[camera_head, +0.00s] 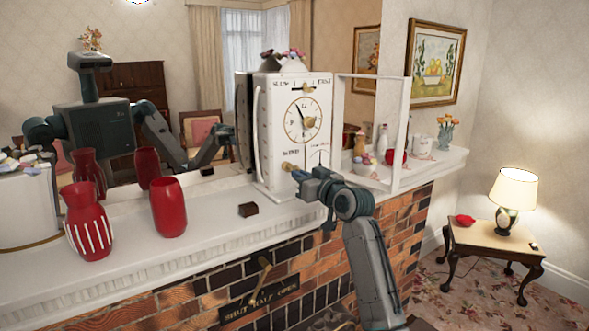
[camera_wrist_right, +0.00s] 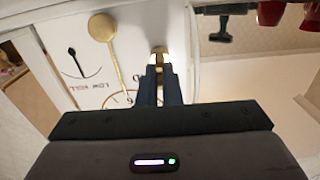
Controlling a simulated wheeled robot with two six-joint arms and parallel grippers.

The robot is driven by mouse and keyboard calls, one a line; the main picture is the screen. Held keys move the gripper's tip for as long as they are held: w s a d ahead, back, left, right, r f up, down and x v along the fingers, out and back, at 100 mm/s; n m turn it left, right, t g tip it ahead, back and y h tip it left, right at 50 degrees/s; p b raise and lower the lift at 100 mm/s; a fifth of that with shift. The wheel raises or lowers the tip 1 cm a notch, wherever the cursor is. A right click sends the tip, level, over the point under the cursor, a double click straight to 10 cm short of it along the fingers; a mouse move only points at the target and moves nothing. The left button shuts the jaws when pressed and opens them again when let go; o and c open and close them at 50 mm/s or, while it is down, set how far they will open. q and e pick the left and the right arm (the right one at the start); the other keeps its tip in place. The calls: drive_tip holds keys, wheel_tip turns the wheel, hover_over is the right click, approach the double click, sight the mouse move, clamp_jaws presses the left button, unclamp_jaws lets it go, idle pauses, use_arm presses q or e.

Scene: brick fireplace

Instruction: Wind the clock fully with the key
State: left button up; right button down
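The white box clock (camera_head: 293,125) stands on the mantel, with a round dial (camera_head: 304,120) on its front. A brass key (camera_head: 288,167) sticks out at the lower left of the clock front. My right gripper (camera_head: 300,176) is at the key, in front of the clock. In the right wrist view, the fingers (camera_wrist_right: 159,88) are closed around the brass key (camera_wrist_right: 158,58), hiding part of it. A small gauge with a black needle (camera_wrist_right: 76,62) and a brass disc on a rod (camera_wrist_right: 102,27) show beside it.
A white-framed door (camera_head: 400,135) stands open right of the clock. Red vases (camera_head: 168,207) and a small dark box (camera_head: 248,210) stand left on the mantel (camera_head: 215,230). Ornaments (camera_head: 383,140) stand right. A plaque with a brass lever (camera_head: 264,270) is on the bricks below.

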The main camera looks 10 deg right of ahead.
drive_tip(key=m+p, duration=0.2)
drive_tip(key=shift+r+m, duration=0.2)
drive_tip(key=shift+m, duration=0.2)
drive_tip(key=shift+f+p, duration=0.1)
drive_tip(key=shift+p, duration=0.25)
drive_tip(key=shift+r+m+p, duration=0.2)
drive_tip(key=shift+m+p, duration=0.7)
drive_tip(key=shift+a+m+p, duration=0.1)
drive_tip(key=shift+m+p, duration=0.8)
drive_tip(key=shift+p, duration=0.1)
drive_tip(key=shift+m+p, duration=0.35)
drive_tip(key=shift+m, duration=0.35)
drive_tip(key=shift+f, duration=0.1)
